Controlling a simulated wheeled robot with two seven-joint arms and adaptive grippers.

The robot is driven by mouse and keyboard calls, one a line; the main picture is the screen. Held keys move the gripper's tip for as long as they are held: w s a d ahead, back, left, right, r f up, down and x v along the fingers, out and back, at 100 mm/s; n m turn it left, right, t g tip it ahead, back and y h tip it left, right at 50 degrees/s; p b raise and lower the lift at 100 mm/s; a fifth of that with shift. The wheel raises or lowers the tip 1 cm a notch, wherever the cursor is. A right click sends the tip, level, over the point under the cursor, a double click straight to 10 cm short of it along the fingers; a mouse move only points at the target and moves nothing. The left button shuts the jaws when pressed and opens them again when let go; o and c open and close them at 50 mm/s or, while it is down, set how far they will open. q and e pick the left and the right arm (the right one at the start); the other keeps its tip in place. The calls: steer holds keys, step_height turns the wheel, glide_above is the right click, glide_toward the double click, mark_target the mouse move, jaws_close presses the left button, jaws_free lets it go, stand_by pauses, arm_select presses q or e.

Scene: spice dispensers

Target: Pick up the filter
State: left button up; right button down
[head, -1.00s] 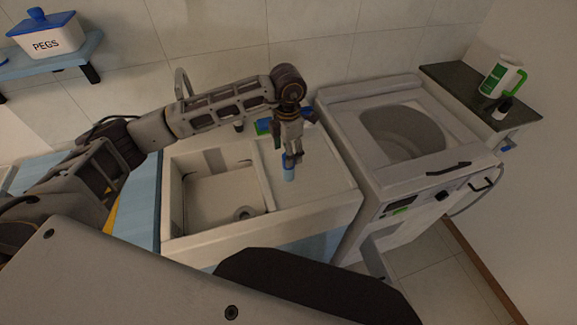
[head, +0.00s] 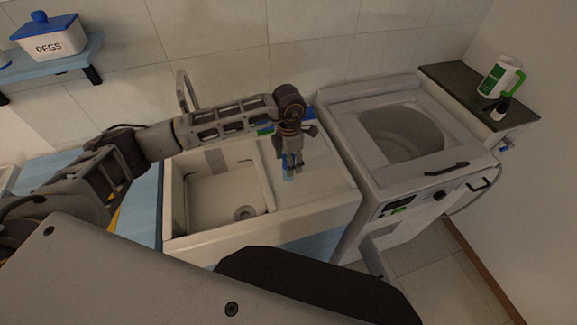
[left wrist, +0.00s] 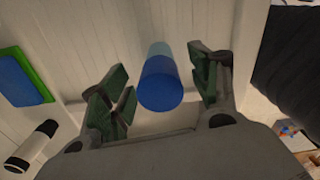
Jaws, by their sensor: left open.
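The filter seems to be the small blue cylinder with a paler lower end (left wrist: 161,82), standing on the sink's drainboard; the pictures do not confirm its name. In the head view its pale blue end (head: 288,174) shows below my gripper. My left gripper (head: 291,165) points down over it. In the left wrist view the open fingers of my left gripper (left wrist: 160,88) are on either side of the cylinder, with gaps showing on both sides. My right gripper is not in view.
The sink basin (head: 215,200) lies left of the drainboard (head: 325,185). A green and blue sponge (left wrist: 25,77) and a white bottle with a black cap (left wrist: 32,145) are close by. A washing machine (head: 350,130) stands to the right.

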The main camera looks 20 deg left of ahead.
arm_select(q)
steer(key=shift+f, duration=1.25)
steer(key=c, duration=1.2)
steer(key=shift+r, duration=0.15)
step_height(320, 180, up, 9)
steer(key=shift+f+b, duration=0.15)
steer(key=shift+b, duration=0.6)
steer(key=shift+c, duration=0.2)
steer(key=shift+r, duration=0.5)
